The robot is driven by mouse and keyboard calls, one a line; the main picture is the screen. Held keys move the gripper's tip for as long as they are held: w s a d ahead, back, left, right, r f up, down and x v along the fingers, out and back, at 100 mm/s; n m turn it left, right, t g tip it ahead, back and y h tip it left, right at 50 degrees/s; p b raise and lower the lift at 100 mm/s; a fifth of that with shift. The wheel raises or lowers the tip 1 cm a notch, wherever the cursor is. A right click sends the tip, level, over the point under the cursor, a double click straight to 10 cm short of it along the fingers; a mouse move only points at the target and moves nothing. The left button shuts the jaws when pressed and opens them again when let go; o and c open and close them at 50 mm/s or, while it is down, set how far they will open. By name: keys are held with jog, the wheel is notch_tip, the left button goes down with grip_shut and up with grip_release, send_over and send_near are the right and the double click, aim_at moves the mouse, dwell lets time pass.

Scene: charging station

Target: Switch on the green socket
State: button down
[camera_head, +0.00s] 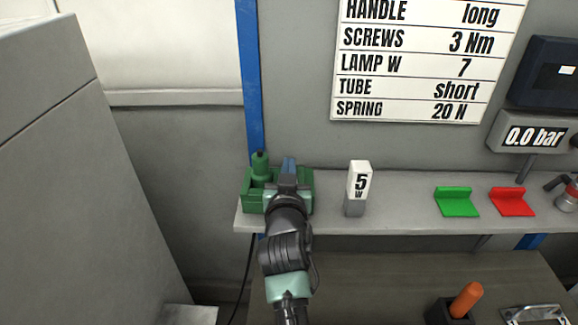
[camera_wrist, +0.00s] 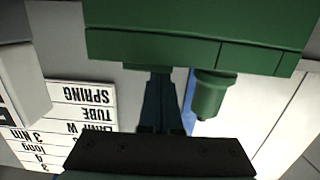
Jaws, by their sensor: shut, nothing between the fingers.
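The green socket (camera_head: 252,203) is a green box on the left end of the shelf. A green plug-like cylinder (camera_head: 260,165) stands up from its left part, with a dark tip. My gripper (camera_head: 289,165) is over the right part of the box and hides some of it. In the wrist view, which is upside down, the green box (camera_wrist: 190,48) fills the top and the cylinder (camera_wrist: 210,95) is beside my fingers. My gripper (camera_wrist: 161,75) is shut and empty there, its tips at the box's edge. I cannot tell whether they touch. No switch is clearly visible.
Further right are a green bracket (camera_head: 457,202) and a red bracket (camera_head: 512,202). A blue post (camera_head: 251,80) rises behind the socket. A grey cabinet (camera_head: 70,180) is at left.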

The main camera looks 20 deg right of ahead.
jog(key=shift+r, duration=0.1)
jog(key=g+p, duration=0.1)
jog(key=p, duration=0.1)
jog(key=shift+w+y+p, duration=0.2)
jog(key=shift+y+p, duration=0.1)
jog(key=shift+p, duration=0.1)
jog(key=shift+f, duration=0.5)
jog(key=r+p, duration=0.1)
jog(key=r, duration=0.2)
jog(key=r+p, duration=0.1)
jog(key=shift+w+d+r+p, duration=0.15)
jog(key=shift+w+r+p, duration=0.15)
jog(key=shift+r+p, duration=0.05)
jog(key=r+b+v, duration=0.1)
jog(key=b+v, duration=0.2)
jog(key=v, duration=0.6)
jog(key=shift+s+b, duration=0.3)
